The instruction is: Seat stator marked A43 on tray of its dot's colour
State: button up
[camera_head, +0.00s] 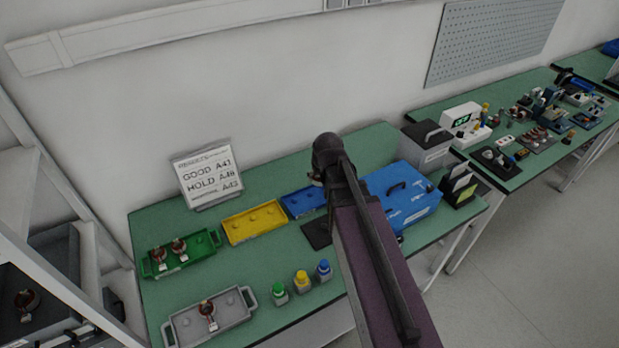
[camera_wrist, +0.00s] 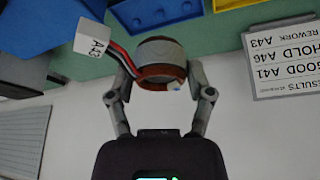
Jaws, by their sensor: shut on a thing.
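My gripper (camera_wrist: 160,95) is shut on a stator (camera_wrist: 160,52), a grey ring with copper windings, dark and red leads and a white tag (camera_wrist: 91,37) reading A43. A small bluish spot shows near its lower edge in the wrist view; I cannot tell whether it is the dot. In the head view my arm hides most of the stator. The blue tray (camera_head: 297,205) stands at the back, partly behind my arm; its studded floor shows in the wrist view (camera_wrist: 188,10). The yellow tray (camera_head: 232,228) is empty. The green tray (camera_head: 208,244) holds two stators.
A grey tray (camera_head: 178,328) with one stator lies in front. Green, yellow and blue-capped bottles (camera_head: 302,282) stand beside it. A results sign (camera_head: 208,176) stands behind the trays. A blue case (camera_head: 408,200) and grey box (camera_head: 428,150) stand to the right of my arm.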

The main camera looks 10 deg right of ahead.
aim_at(310, 192)
jog(key=shift+w+f+m+h+b, duration=0.35)
jog(key=shift+w+f+m+b, duration=0.55)
jog(key=shift+w+f+b, duration=1.65)
jog(key=shift+w+f+m+h+b, duration=0.3)
jog(key=shift+w+f+m+b, duration=0.6)
jog(key=shift+w+f+b, duration=1.6)
jog(key=shift+w+f+m+h+b, duration=0.35)
jog(key=shift+w+f+m+b, duration=0.55)
jog(key=shift+w+f+b, duration=1.6)
jog(key=shift+w+f, duration=0.2)
jog(key=shift+w, duration=0.05)
jog(key=shift+f+b, duration=2.15)
jog(key=shift+f, duration=0.05)
jog(key=shift+a+f+b, duration=0.1)
jog(key=shift+f+b, duration=1.2)
jog(key=o, duration=1.1)
jog(key=shift+r, duration=0.15)
